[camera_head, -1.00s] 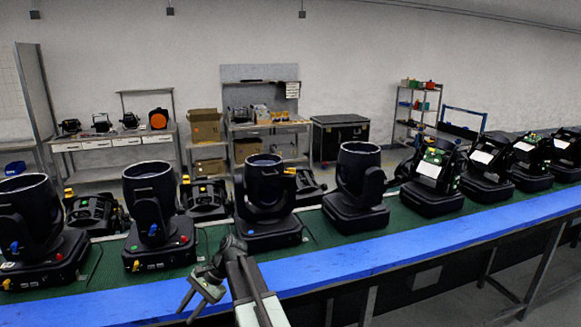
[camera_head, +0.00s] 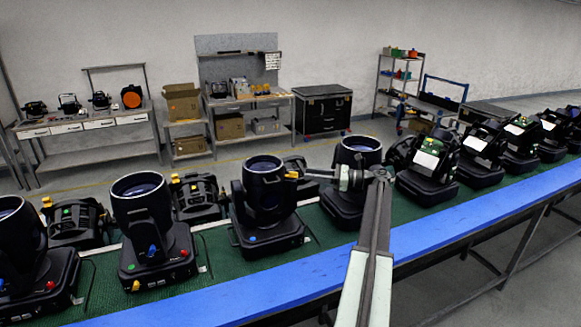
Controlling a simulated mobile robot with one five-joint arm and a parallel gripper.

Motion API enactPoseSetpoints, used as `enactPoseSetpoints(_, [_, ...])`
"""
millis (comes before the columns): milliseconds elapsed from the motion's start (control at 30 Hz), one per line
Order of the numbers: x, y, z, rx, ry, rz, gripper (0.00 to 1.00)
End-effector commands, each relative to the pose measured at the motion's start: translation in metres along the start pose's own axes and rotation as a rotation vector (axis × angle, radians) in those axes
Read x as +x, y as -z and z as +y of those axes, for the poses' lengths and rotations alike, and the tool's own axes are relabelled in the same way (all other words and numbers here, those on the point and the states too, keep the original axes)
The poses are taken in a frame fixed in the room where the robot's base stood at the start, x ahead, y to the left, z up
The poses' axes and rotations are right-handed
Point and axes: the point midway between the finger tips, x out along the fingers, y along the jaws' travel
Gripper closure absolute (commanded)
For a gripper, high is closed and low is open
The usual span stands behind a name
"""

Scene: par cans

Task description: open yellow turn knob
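A black par can (camera_head: 263,195) stands on the green belt near the middle of the view. A small yellow turn knob (camera_head: 291,175) sits on the right side of its head. My gripper (camera_head: 303,173) reaches in from the right at the knob's height, with its tip at or very close to the knob. The fingers are too small and seen too much side-on to tell whether they are open or shut, or whether they touch the knob. My arm comes up from the bottom and bends left at the wrist.
Another par can (camera_head: 357,182) stands just right, partly behind my wrist. One more (camera_head: 143,218) stands to the left, with blue, red, green and yellow knobs. The blue table edge (camera_head: 270,303) runs along the front. Workbenches stand at the back.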

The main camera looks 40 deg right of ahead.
Motion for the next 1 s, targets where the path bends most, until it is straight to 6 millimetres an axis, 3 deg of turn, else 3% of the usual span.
enactPoseSetpoints(200, [-0.005,0.001,-0.002,-0.001,0.019,0.001,0.70])
enactPoseSetpoints(600, [0.054,0.001,-0.004,-0.002,0.025,0.002,0.70])
enactPoseSetpoints(867, [0.057,0.001,-0.005,-0.002,0.028,0.002,0.70])
enactPoseSetpoints(967, [0.057,0.001,-0.005,-0.002,0.028,0.002,0.98])
enactPoseSetpoints(1000, [0.057,0.001,-0.005,-0.002,0.028,0.002,1.00])
